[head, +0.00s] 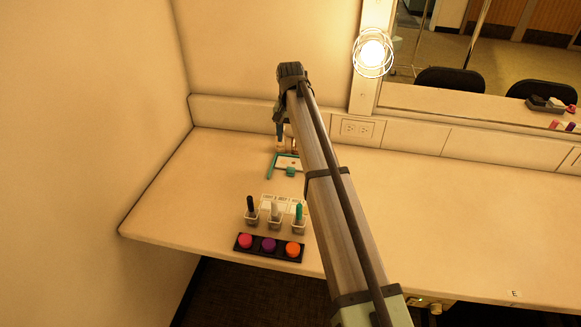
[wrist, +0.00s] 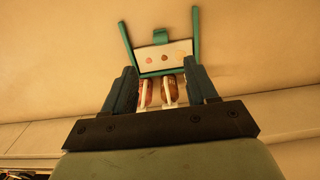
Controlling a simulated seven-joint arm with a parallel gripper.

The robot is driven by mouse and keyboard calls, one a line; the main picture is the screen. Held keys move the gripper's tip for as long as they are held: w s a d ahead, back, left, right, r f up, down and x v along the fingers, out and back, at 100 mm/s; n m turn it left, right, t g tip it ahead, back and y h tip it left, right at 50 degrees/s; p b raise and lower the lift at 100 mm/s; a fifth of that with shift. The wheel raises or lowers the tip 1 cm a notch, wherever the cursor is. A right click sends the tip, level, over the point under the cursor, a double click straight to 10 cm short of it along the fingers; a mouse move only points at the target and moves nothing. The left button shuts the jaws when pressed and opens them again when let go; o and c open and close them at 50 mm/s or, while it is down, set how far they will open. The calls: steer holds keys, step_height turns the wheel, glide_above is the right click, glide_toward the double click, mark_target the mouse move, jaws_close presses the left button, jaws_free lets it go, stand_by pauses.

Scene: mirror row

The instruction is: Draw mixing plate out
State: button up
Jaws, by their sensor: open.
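The mixing plate (head: 289,163) is a small white plate lying at the back of the counter in a teal U-shaped frame (head: 271,165). In the wrist view the plate (wrist: 150,55) shows red and orange dabs, and a teal tab (wrist: 161,36) stands at its edge on the frame's open side. The frame (wrist: 128,45) has a bar on each side and a crossbar towards my gripper. My gripper (wrist: 163,72) is open, behind the crossbar end and near the wall. Two brownish rounded pieces (wrist: 167,92) show between the fingers; I cannot tell what they are.
In front stand several small cups (head: 274,220) with dark, white and teal sticks, beside a white card (head: 284,202). A black tray (head: 269,247) with pink, purple and orange pots lies at the front edge. A mirror (head: 480,70) and lit bulb (head: 373,53) are behind.

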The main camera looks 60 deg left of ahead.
mark_target(291, 169)
step_height(291, 169, down, 14)
steer(key=shift+r, duration=0.2)
stand_by(0.4)
steer(key=shift+c, duration=0.4)
jaws_close()
